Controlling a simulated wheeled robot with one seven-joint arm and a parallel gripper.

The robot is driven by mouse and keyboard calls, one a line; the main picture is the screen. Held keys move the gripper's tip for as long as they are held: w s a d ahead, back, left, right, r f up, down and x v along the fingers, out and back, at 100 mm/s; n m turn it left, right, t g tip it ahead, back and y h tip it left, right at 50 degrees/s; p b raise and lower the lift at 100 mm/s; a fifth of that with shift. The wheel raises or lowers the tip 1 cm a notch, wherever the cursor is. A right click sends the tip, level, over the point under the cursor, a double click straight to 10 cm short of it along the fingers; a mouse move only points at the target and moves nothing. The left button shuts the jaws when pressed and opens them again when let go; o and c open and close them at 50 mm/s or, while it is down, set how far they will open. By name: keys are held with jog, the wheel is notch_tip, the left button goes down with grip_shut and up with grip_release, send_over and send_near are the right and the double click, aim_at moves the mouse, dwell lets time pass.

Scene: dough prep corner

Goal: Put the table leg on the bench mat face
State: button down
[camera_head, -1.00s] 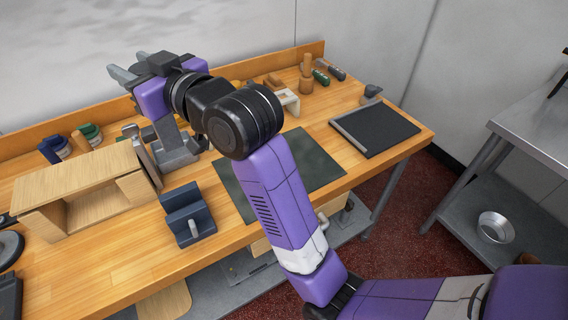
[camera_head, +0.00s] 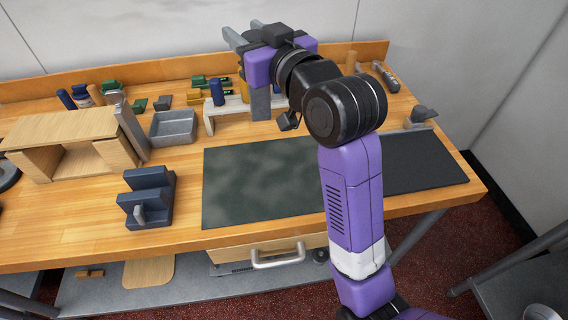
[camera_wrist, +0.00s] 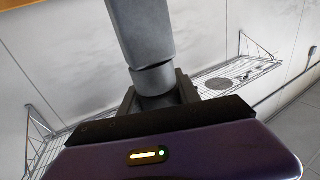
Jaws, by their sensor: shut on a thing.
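A dark green mottled mat (camera_head: 255,185) lies flat on the wooden bench, its right part hidden behind my arm; its visible face is bare. My gripper (camera_head: 242,34) is up at the back of the bench, beyond the mat's far edge.
A dark blue stepped block (camera_head: 148,200) stands left of the mat. A pale bridge-shaped piece (camera_head: 228,108) stands behind the mat. A black board (camera_head: 425,165) lies at the right.

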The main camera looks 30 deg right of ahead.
notch_tip(320, 180, down, 20)
jog(key=shift+d, duration=0.15)
dwell(0.4)
jog(key=shift+f+b, duration=0.1)
jog(key=shift+b, duration=0.2)
jog(key=c, duration=0.9)
grip_release()
jog(key=shift+o, duration=0.2)
jog(key=s+d+b, duration=0.1)
jog(key=s, duration=1.1)
jog(key=shift+d, duration=0.1)
